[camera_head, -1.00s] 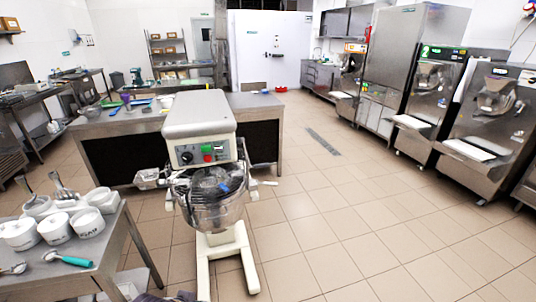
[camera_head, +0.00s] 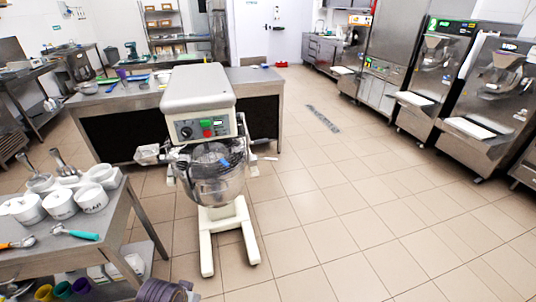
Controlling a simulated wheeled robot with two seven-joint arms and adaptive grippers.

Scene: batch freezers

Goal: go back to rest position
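Neither of my grippers is in view, and no part of either arm can be made out with certainty. The task names no object. Straight in front of me stands a floor mixer (camera_head: 200,92) with a pale top housing. Its metal bowl (camera_head: 215,185) hangs under a wire guard, and its white forked base (camera_head: 228,232) rests on the tiles.
A metal table (camera_head: 125,215) with white tubs (camera_head: 60,204) and scoops is close at left. Coloured cups (camera_head: 62,290) and a dark ribbed object are low at the bottom. A steel counter (camera_head: 120,97) stands behind the mixer. Batch freezers (camera_head: 432,85) line the right; the floor between is clear.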

